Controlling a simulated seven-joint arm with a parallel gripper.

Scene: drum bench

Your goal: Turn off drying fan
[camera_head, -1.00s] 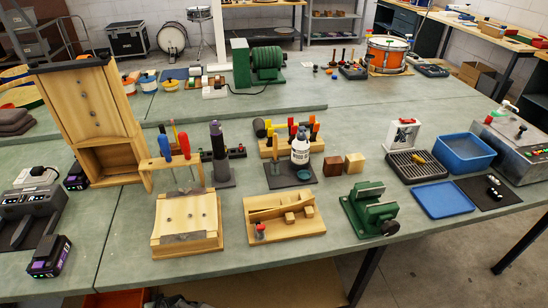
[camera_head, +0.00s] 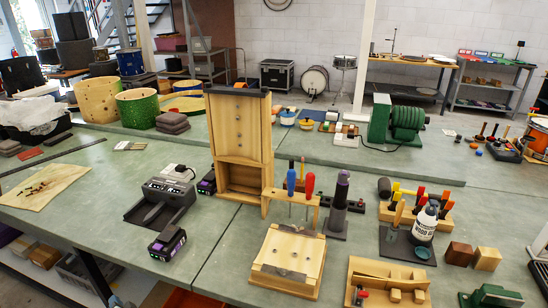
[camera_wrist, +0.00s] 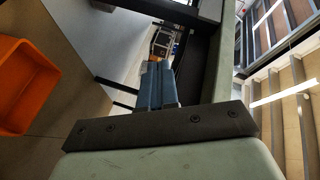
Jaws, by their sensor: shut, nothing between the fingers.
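I cannot make out a drying fan for certain in either view. A green motor-like machine (camera_head: 405,122) stands on the rear bench in the head view, with a dark cord running to a small white box (camera_head: 345,130) beside it. Whether this is the fan, and whether anything is running, I cannot tell. My gripper (camera_wrist: 157,66) shows in the wrist view with its two blue-grey fingers together and nothing between them. It is not in the head view, so its distance to the bench things is unclear.
A tall wooden cabinet (camera_head: 240,147), a dark charger (camera_head: 163,200), a screwdriver rack (camera_head: 296,197) and a wooden block (camera_head: 289,262) stand on the front bench. The bench left of the charger has free room. An orange bin (camera_wrist: 24,85) shows in the wrist view.

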